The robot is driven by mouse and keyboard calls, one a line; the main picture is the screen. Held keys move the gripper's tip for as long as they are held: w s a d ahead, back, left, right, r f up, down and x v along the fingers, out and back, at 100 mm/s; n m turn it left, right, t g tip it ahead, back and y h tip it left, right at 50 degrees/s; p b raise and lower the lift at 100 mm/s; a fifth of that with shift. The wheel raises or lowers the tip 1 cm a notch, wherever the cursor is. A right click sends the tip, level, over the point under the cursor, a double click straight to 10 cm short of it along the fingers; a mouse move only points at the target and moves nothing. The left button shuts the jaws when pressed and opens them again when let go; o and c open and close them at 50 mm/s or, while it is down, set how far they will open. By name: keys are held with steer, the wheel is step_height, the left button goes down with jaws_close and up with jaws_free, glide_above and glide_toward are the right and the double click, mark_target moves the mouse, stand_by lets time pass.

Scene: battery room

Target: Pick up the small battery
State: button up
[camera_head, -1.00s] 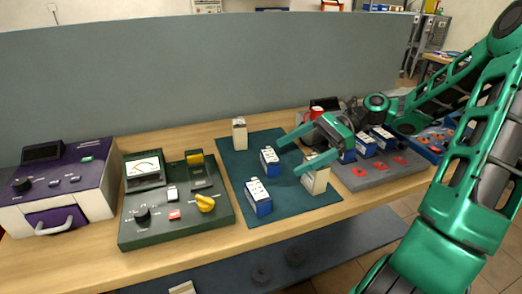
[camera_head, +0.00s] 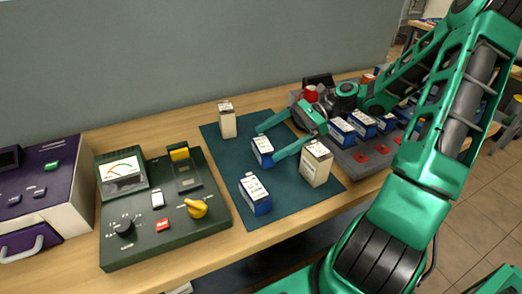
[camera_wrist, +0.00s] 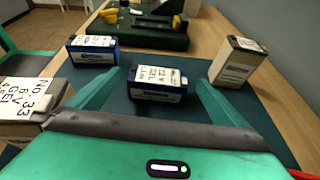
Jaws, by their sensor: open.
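Several batteries stand on a dark teal mat (camera_head: 290,197). A small blue battery with a white top (camera_head: 262,151) is at the mat's middle; in the wrist view it (camera_wrist: 157,84) sits ahead, between my finger tips. My gripper (camera_head: 268,143) is open and empty, with one finger to each side of this battery; I cannot tell whether they touch it. Another blue battery (camera_head: 255,195) stands nearer the front edge, at left in the wrist view (camera_wrist: 92,51). A narrow cream battery (camera_head: 227,120) stands at the back, and a larger cream one (camera_head: 316,165) at the right, close beside a finger.
A green tester (camera_head: 165,222) with a yellow knob stands left of the mat, and a purple unit (camera_head: 60,205) beyond it. A grey tray (camera_head: 365,160) with more blue batteries is at right. A grey panel (camera_head: 200,60) closes the back.

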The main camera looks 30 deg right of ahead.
mark_target(256, 150)
steer(key=shift+a+f, duration=0.25)
steer(key=shift+f, duration=0.2)
steer(key=shift+x, duration=3.5)
steer(key=shift+r, duration=0.1)
steer(key=c, duration=1.6)
